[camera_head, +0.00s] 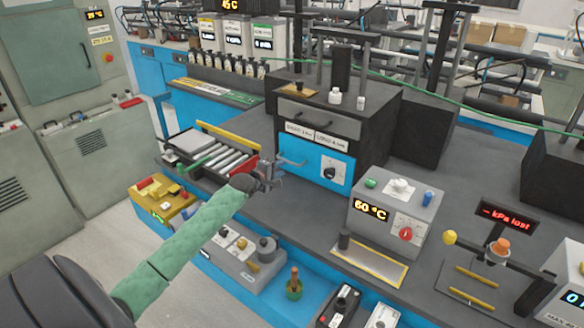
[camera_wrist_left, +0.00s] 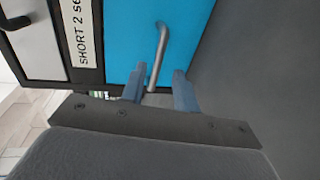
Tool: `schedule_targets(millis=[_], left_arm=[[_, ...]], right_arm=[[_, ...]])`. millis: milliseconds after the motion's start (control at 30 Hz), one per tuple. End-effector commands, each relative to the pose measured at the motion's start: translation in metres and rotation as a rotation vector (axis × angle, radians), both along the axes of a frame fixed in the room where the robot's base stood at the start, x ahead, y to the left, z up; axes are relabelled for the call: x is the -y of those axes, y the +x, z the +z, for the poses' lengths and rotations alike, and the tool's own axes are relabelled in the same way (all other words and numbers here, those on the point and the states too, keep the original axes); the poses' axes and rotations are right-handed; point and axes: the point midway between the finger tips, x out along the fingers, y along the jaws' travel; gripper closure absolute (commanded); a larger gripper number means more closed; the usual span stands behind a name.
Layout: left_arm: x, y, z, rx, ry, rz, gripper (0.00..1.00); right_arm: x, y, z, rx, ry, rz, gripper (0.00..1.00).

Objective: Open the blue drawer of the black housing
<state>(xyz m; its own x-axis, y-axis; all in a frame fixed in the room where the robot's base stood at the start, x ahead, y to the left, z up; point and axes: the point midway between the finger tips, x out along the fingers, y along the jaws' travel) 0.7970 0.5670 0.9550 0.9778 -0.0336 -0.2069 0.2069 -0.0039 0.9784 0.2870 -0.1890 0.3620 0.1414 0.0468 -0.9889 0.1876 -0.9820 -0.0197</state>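The black housing (camera_head: 378,122) stands on the dark worktop, with a grey drawer (camera_head: 316,118) above a blue drawer (camera_head: 312,153). The blue drawer's front also fills the middle of the left wrist view (camera_wrist_left: 120,38). Its grey bar handle (camera_wrist_left: 159,55) sticks out from the front, and it shows in the head view (camera_head: 291,162). My left gripper (camera_head: 272,177) is at the handle, left of the drawer front. In the left wrist view its two fingers (camera_wrist_left: 157,82) are apart, one on each side of the bar, with gaps visible. My right gripper is not in view.
A roller tray (camera_head: 222,160) with a red end lies left of my left gripper. A grey box with a 60 °C display (camera_head: 394,218) stands right of the housing. The dark worktop (camera_head: 290,207) in front of the housing is clear.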

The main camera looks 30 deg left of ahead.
Motion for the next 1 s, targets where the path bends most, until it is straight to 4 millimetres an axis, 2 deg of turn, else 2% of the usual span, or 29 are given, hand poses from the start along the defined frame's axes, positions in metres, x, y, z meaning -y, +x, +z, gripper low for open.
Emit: schedule_targets(millis=[167,600,1000], left_arm=[[0.0,0.013,0.001,0.0,0.0,0.001,0.7],[0.002,0.064,-0.011,-0.001,0.0,0.001,0.7],[0.003,0.075,-0.015,0.0,0.0,0.001,0.7]], right_arm=[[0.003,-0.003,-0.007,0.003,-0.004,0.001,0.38],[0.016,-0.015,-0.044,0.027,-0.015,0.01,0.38],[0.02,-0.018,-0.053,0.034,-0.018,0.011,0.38]])
